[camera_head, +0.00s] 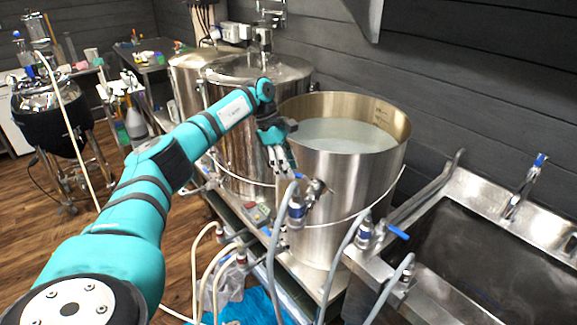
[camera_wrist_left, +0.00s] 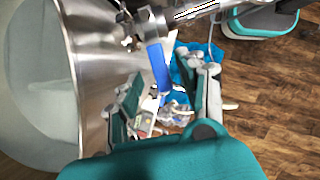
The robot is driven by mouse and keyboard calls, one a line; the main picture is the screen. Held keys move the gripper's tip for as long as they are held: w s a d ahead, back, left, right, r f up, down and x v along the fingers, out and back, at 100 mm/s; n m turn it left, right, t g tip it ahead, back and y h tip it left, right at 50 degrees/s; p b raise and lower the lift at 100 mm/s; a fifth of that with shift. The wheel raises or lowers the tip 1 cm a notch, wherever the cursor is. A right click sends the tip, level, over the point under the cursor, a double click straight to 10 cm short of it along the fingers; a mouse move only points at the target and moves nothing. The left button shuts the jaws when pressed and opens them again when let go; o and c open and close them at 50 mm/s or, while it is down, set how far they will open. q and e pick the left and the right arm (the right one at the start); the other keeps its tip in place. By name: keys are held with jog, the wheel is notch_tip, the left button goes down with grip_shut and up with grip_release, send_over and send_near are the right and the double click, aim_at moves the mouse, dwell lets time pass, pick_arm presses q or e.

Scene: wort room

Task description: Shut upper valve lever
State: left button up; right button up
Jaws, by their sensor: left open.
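The steel kettle (camera_head: 340,185) stands on the bench, with the upper valve (camera_head: 315,190) on its side. In the left wrist view the blue valve lever (camera_wrist_left: 158,67) hangs beside the kettle wall (camera_wrist_left: 95,60), slightly tilted. In the head view my left gripper (camera_head: 279,163) is beside the kettle, just above and left of the valve. It is open and empty, its fingers pointing down. In the left wrist view the lever shows between the spread fingers of the gripper (camera_wrist_left: 172,78); I cannot tell whether they touch it. My right gripper is not in view.
A hose (camera_head: 272,255) runs from the fitting below the valve. A lidded steel kettle (camera_head: 235,130) stands behind my arm. Open wooden floor lies at left.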

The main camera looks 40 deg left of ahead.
pick_arm(q)
jog(key=v, duration=1.1)
jog(key=shift+r, duration=0.4)
jog(key=shift+a, duration=0.1)
